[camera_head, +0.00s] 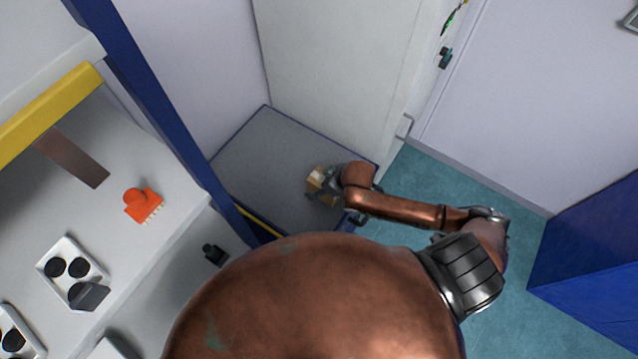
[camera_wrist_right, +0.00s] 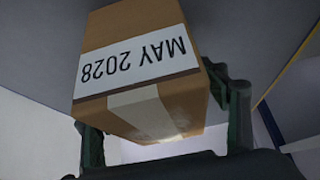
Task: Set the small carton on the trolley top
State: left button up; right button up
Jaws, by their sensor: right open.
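The small carton (camera_head: 318,178), brown with a white label, is at the right part of the grey trolley top (camera_head: 265,150). In the right wrist view the carton (camera_wrist_right: 150,75) shows a "MAY 2028" label, upside down, and a strip of pale tape. My right gripper (camera_head: 323,187) is open, with its dark fingers (camera_wrist_right: 165,118) on either side of the carton. The carton appears to rest on the trolley top, but its underside is hidden, and I cannot tell whether the fingers touch it. My left gripper is not in view.
A white cabinet (camera_head: 335,75) stands right behind the trolley. A blue post (camera_head: 150,90) rises at its left. Teal floor (camera_head: 425,180) lies right; a blue cabinet (camera_head: 595,255) is beyond.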

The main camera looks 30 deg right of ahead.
jog(key=p+v, duration=0.1)
jog(key=v, duration=1.1)
jog(key=shift+r, duration=0.1)
jog(key=shift+a, duration=0.1)
